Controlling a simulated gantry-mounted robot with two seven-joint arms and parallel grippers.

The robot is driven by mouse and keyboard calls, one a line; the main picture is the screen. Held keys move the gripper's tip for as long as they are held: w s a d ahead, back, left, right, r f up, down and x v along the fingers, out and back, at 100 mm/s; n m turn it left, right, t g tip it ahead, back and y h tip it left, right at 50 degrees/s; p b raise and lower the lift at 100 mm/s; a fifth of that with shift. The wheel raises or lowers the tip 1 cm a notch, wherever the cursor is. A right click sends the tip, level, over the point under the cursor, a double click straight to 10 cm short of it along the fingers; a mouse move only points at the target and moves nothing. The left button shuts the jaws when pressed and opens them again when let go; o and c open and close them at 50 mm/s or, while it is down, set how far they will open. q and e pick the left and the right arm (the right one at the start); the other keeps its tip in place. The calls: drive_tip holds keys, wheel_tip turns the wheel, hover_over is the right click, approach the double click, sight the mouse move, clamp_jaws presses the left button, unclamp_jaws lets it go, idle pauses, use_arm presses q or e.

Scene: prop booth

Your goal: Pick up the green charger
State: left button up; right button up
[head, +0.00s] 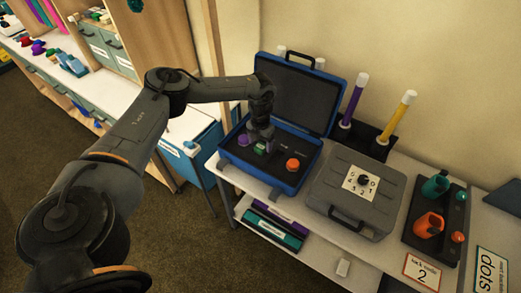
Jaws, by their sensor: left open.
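The green charger (260,149) stands in the dark foam of an open blue case (286,190) on the white table. A purple charger (243,139) is to its left and an orange one (292,165) to its right. My left gripper (262,138) points down over the case, right at the green charger, and its jaws are open. The gripper covers the charger's upper part. I cannot tell whether the fingers touch it. My right gripper is not in view.
The raised case lid (300,92) stands behind the gripper. A closed grey case (353,195) with a dial is to the right, then a dark tray (410,235) with teal and orange items. Purple and yellow tubes (402,112) stand at the wall.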

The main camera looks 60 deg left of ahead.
use_arm(q)
drive_tip(key=shift+f, duration=0.75)
drive_tip(key=c, duration=1.2)
drive_tip(key=shift+r, duration=0.15)
